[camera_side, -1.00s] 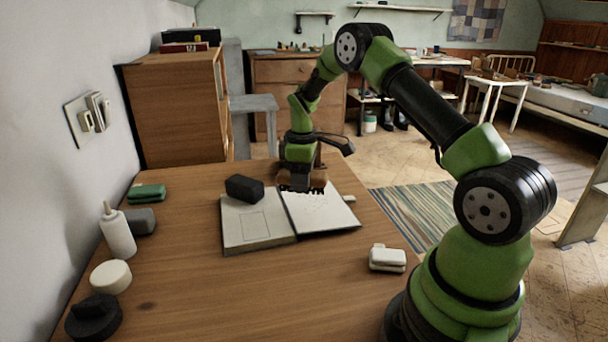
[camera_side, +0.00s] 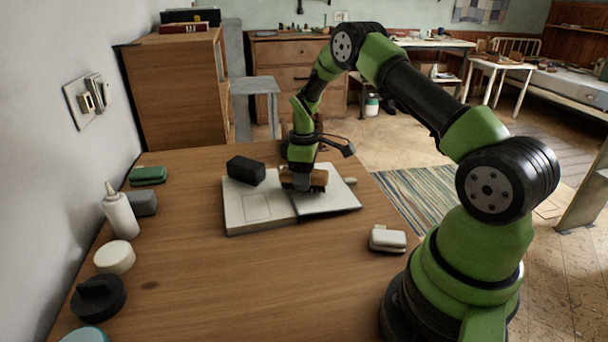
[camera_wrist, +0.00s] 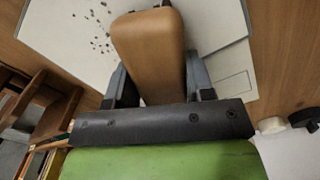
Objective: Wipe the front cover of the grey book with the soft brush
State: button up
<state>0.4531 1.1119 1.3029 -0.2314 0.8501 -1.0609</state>
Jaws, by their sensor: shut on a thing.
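A pale grey book (camera_side: 262,209) lies open and flat on the wooden table. Its left side has a rectangular outline; its right side carries dark specks, seen clearly in the wrist view (camera_wrist: 75,40). My gripper (camera_side: 303,184) is shut on the soft brush (camera_side: 318,178), gripping its brown wooden handle, which also shows between the fingers in the wrist view (camera_wrist: 150,50). The brush is low over the book's right side, near its far edge. Its bristles are hidden, and I cannot tell for certain whether they touch. A black block (camera_side: 245,170) rests at the book's far left.
A small white object (camera_side: 388,239) lies at right. The table in front of the book is clear.

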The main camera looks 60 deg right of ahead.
aim_at(316, 169)
jog(key=shift+f, duration=0.35)
dwell(0.5)
jog(key=shift+s+d, duration=0.1)
jog(key=shift+s+d+f, duration=0.1)
jog(key=shift+s+d, duration=0.75)
jog(key=shift+d, duration=0.05)
jog(key=shift+d, duration=0.1)
jog(key=shift+s+d, duration=0.8)
jog(key=shift+d, duration=0.1)
jog(key=shift+s+d, duration=0.1)
jog(key=shift+d, duration=0.05)
jog(key=shift+s+d+f, duration=0.1)
jog(key=shift+s+d, duration=0.7)
jog(key=shift+d, duration=0.1)
